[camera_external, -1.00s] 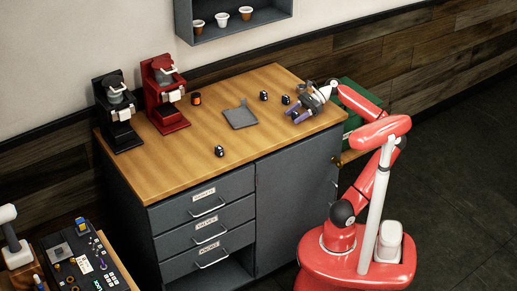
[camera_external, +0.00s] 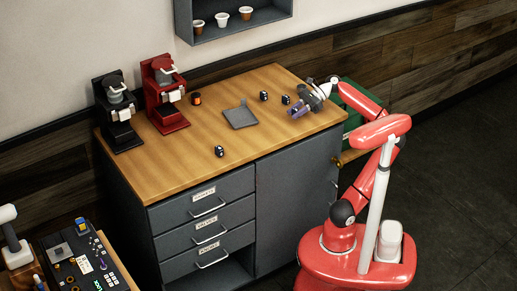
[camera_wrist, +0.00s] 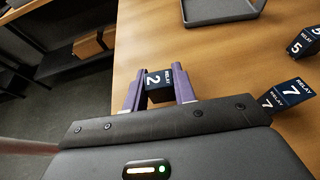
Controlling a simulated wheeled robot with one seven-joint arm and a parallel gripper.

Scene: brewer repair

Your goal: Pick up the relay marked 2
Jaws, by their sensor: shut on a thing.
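The relay marked 2 (camera_wrist: 158,86) is a small dark blue block with a white label, between the two purple fingers of my gripper (camera_wrist: 157,90) in the wrist view. The fingers are shut on it from both sides. In the external view my gripper (camera_external: 297,112) is low over the right end of the wooden counter, and the relay is hidden there. I cannot tell whether the relay touches the counter.
Relay 7 (camera_wrist: 290,92) stands close to the right of my gripper, with relay 5 (camera_wrist: 304,42) beyond it. A grey tray (camera_external: 240,117) lies mid-counter. Another dark relay (camera_external: 219,151) sits near the front. Black (camera_external: 118,112) and red (camera_external: 165,95) brewers stand at the left.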

